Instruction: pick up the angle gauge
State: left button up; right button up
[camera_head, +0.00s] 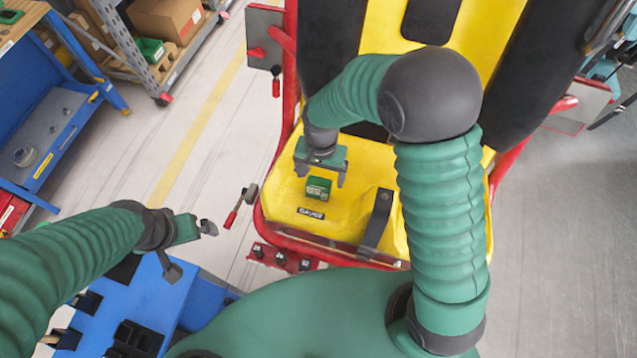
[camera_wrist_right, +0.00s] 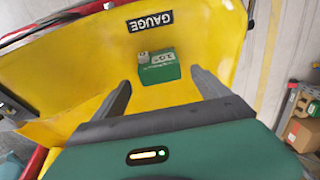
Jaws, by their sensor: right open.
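The angle gauge (camera_head: 318,188) is a small green box with a pale display, lying on the yellow seat (camera_head: 345,215) just behind the GAUGE label. It also shows in the right wrist view (camera_wrist_right: 155,68), ahead of the fingers. My right gripper (camera_head: 320,178) is open and empty above the seat, slightly behind the gauge; in the right wrist view its fingers (camera_wrist_right: 160,92) are spread, with the gauge beyond their tips and apart from them. My left gripper (camera_head: 192,246) is at the lower left, over the edge of the blue cart, with nothing visible between its fingers.
A black strap (camera_head: 376,222) lies on the seat right of the gauge. Red rails frame the seat, and a red-handled lever (camera_head: 240,205) stands at its left. A blue cart top (camera_head: 150,300) with black holders is at the lower left. Shelving with boxes (camera_head: 165,22) stands at the back left.

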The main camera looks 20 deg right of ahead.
aim_at(318, 183)
jog(key=f, duration=0.1)
jog(key=f+p, duration=0.1)
jog(key=s+a+f, duration=0.1)
jog(key=shift+a+f, duration=0.1)
jog(key=shift+f, duration=0.4)
jog(key=shift+w+d+f, duration=0.1)
jog(key=shift+d+f, duration=0.05)
jog(key=shift+d, duration=0.1)
jog(key=shift+c, duration=0.2)
jog(key=shift+w+d, duration=0.15)
jog(key=c, duration=0.5)
jog(key=shift+a, duration=0.2)
jog(key=c, duration=0.9)
jog(key=shift+c, duration=0.7)
pick_arm(q)
jog(key=shift+s+a+r, duration=0.1)
jog(key=shift+s+r, duration=0.1)
jog(key=shift+r, duration=0.25)
jog(key=shift+s+a+r, duration=0.1)
jog(key=shift+s+r, duration=0.05)
jog(key=shift+r, duration=0.3)
